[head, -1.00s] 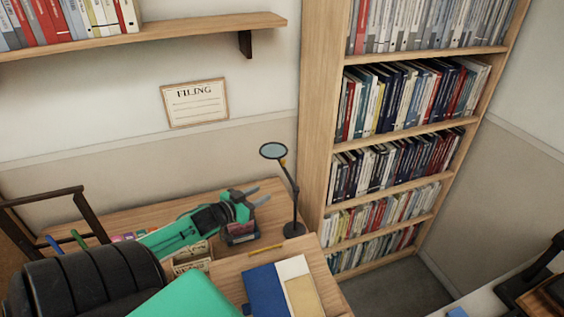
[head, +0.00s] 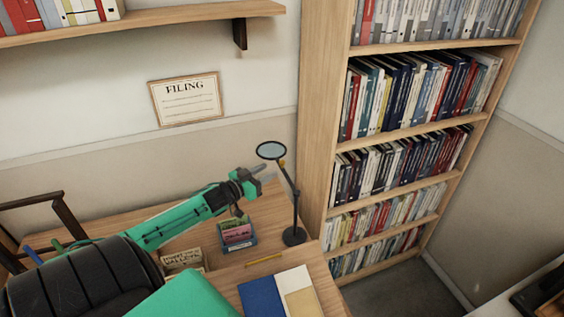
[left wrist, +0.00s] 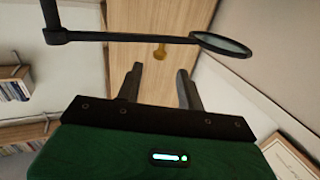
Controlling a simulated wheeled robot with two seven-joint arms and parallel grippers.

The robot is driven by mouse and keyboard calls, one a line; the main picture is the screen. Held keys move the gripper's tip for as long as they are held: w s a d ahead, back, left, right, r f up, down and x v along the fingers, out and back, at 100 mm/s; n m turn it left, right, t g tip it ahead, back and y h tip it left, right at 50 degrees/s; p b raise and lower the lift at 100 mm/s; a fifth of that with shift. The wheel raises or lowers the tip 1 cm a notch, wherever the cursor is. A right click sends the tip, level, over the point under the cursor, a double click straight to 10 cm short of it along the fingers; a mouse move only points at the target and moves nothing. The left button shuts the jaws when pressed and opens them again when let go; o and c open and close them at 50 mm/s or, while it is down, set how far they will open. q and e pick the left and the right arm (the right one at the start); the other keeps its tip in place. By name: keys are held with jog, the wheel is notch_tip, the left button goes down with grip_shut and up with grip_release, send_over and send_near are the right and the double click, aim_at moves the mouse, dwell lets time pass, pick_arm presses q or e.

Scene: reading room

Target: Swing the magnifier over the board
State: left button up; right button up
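The magnifier has a round, dark-rimmed lens (head: 271,150) on a thin black arm that rises from a round base (head: 294,236) on the desk. In the left wrist view its lens (left wrist: 222,44) and arm lie beyond my fingers, with a small brass knob (left wrist: 160,51) below the arm. My left gripper (head: 267,173) is open and empty just left of the magnifier's arm, below the lens. Its fingers show apart in the left wrist view (left wrist: 159,86). A flat blue and cream piece (head: 263,296), perhaps the board, lies at the desk's front. My right gripper is out of view.
A small box of coloured cards (head: 238,236) stands below my left forearm, beside another card box (head: 183,258). A yellow pencil (head: 264,259) lies in front of the magnifier. A tall bookcase (head: 325,120) stands close on the right. A wooden chair (head: 55,205) is at the left.

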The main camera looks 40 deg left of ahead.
aim_at(280, 164)
pick_arm(q)
jog(key=shift+w+d+p, duration=0.2)
jog(key=shift+w+p, duration=0.2)
jog(key=shift+w, duration=1.55)
jog(key=shift+w+d+p, duration=0.15)
jog(key=shift+w+p, duration=0.2)
jog(key=shift+w, duration=1.6)
grip_shut()
